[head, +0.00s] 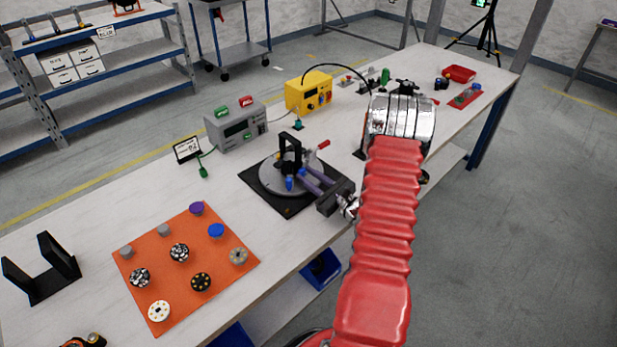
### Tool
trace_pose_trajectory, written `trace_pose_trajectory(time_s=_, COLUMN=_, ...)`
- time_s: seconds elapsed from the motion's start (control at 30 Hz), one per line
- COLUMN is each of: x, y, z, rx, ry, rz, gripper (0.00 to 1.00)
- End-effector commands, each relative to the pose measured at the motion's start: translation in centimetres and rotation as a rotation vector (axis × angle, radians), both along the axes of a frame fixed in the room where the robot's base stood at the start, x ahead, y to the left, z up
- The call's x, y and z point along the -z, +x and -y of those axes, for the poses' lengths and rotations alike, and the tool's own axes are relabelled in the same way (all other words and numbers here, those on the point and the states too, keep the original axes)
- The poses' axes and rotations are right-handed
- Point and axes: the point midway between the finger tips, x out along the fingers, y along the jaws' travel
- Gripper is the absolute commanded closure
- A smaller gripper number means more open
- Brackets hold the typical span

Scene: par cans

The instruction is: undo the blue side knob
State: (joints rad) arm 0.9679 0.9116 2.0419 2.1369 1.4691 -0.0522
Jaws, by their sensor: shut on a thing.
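The blue side knob (289,183) shows as a small blue piece at the front of a black upright fixture (290,150). The fixture stands on a round grey turntable (268,180) on a black square base. My gripper (300,177) reaches in from the right with its purple fingers, low over the turntable. It is shut on the blue side knob. The fingertips partly hide the knob, and its thread is too small to make out.
A red-tipped handle (322,145) rises just behind the gripper. An orange mat (175,270) with several round parts lies front left. A grey meter box (236,125) and a yellow box (309,92) stand behind. The table's front edge is close below my wrist.

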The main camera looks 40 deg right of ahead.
Motion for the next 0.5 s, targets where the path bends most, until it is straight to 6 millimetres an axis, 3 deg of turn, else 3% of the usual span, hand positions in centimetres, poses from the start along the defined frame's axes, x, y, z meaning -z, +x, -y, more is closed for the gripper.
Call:
trace_pose_trajectory(time_s=0.37, x=0.00, y=0.01, z=-0.04, rx=-0.001, ry=-0.030, rz=0.001, gripper=0.99)
trace_pose_trajectory(time_s=0.4, x=0.00, y=0.01, z=-0.04, rx=-0.001, ry=-0.030, rz=0.001, gripper=0.75)
trace_pose_trajectory(time_s=0.5, x=0.00, y=0.01, z=-0.04, rx=-0.001, ry=-0.029, rz=0.001, gripper=0.68)
